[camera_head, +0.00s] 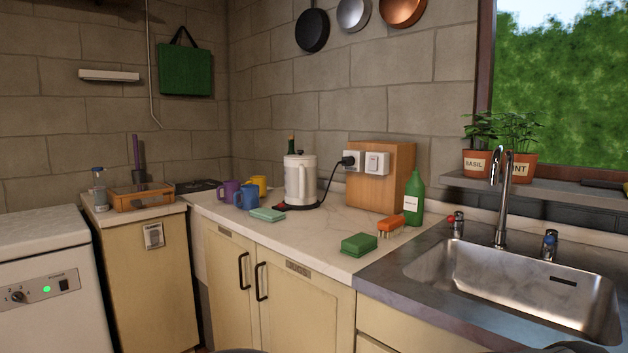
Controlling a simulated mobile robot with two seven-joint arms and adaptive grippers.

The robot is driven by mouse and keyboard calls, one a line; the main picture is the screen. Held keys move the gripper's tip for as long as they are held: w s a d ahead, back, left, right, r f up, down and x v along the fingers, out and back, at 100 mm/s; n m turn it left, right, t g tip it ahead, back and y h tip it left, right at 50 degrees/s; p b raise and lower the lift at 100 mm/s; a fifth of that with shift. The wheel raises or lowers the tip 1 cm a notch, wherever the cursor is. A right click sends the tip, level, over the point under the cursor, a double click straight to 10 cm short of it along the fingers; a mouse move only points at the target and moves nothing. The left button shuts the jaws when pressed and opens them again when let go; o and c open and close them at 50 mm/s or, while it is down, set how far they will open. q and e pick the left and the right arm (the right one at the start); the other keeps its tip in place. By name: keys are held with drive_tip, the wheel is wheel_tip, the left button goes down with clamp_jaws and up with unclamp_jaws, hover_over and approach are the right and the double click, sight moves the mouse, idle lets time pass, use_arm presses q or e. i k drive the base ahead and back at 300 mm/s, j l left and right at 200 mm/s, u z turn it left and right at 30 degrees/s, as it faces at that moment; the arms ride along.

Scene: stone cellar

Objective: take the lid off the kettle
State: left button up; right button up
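The white kettle (300,180) stands upright on its dark base (297,206) on the counter. A cord runs from it to a black plug (348,161) in the wall socket. The top of the kettle looks closed by its lid (300,156), though the lid is small and its edge is hard to make out. Neither of my grippers shows in the head view. Only small dark shapes, perhaps parts of my arms, cut the bottom edge.
Purple (228,191), blue (247,197) and yellow (258,183) mugs stand left of the kettle. A bottle (291,143) is behind it. A wooden board (384,193), green bottle (413,200) and brush (390,228) are to its right.

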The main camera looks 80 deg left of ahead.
sight(300, 156)
drive_tip(key=j+u, duration=0.1)
drive_tip(key=u, duration=2.55)
drive_tip(key=i+j, duration=0.15)
drive_tip(key=j, duration=0.2)
drive_tip(key=i+j+z, duration=0.1)
drive_tip(key=j, duration=0.25)
drive_tip(key=i+j, duration=0.15)
drive_tip(key=j, duration=0.2)
drive_tip(key=i+j+z, duration=0.1)
drive_tip(key=j, duration=0.25)
drive_tip(key=i+j, duration=0.15)
drive_tip(key=j, duration=0.25)
drive_tip(key=z, duration=0.05)
